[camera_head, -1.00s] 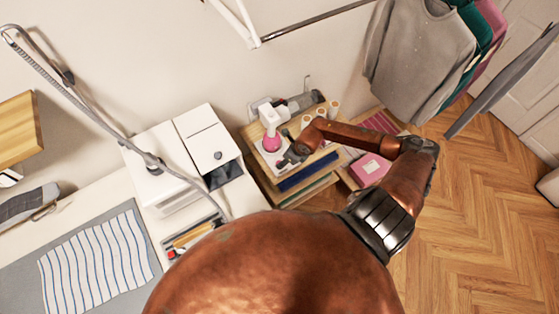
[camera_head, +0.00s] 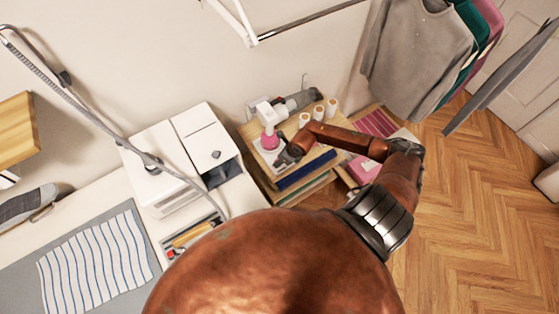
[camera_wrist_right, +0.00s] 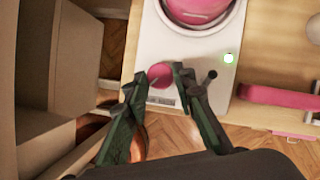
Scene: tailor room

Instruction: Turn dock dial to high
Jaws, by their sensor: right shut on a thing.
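The white dock (camera_head: 262,156) stands on the wooden shelf and carries a pink and white device (camera_head: 269,130). In the head view, my right gripper (camera_head: 284,159) is small and dark at the dock's front. My left gripper is not in view.
Several cream spools (camera_head: 318,111) and a grey device (camera_head: 299,100) stand behind my right forearm. A dark blue folded item (camera_head: 306,172) lies on the shelf below. A pink box (camera_head: 362,170) is to the right. A white machine (camera_head: 207,145) stands left of the shelf.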

